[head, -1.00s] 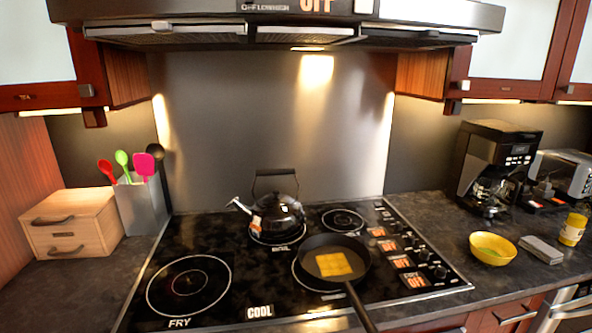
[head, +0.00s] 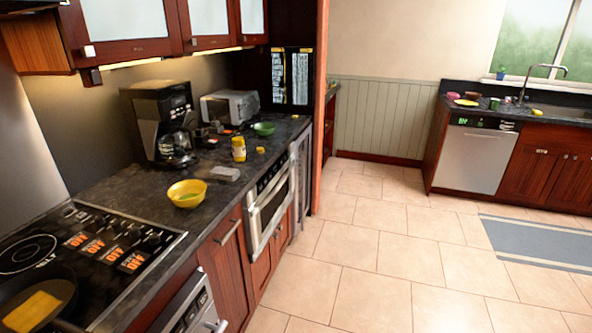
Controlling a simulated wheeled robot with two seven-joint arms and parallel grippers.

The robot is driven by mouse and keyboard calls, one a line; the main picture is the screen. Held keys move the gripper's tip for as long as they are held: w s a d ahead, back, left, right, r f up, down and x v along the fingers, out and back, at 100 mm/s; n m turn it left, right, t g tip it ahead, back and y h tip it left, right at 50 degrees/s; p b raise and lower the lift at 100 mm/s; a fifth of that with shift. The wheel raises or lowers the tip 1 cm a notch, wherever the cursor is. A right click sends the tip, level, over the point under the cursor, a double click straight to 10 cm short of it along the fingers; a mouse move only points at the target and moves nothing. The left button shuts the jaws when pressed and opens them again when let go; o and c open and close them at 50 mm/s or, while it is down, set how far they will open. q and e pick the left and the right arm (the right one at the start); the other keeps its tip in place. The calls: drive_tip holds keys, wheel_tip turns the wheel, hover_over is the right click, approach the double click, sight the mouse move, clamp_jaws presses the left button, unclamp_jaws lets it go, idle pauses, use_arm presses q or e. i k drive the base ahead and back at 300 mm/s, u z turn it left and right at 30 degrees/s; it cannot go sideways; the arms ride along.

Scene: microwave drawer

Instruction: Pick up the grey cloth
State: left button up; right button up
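The grey cloth (head: 225,173) appears as a small, folded-looking grey piece lying flat on the dark countertop (head: 120,190). It lies just right of and behind the yellow bowl (head: 187,194), and in front of the yellow-labelled jar (head: 238,150). Nothing covers it. Neither of my grippers shows in the head view.
The stovetop (head: 130,233) with a dark pan (head: 60,292) is at the lower left. A coffee maker (head: 158,125), a toaster oven (head: 230,105) and a green bowl (head: 263,128) stand on the counter. Open tiled floor (head: 370,265) lies to the right. A sink counter (head: 570,115) is across the room.

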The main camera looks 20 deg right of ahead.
sight(229, 175)
drive_tip(key=z, duration=0.3)
drive_tip(key=k, duration=0.55)
drive_tip(key=z, duration=0.9)
drive_tip(key=i, duration=0.95)
drive_tip(key=z, duration=0.7)
drive_tip(key=i, duration=1.05)
drive_tip(key=u, duration=0.95)
drive_tip(key=i, duration=0.9)
drive_tip(key=u, duration=0.7)
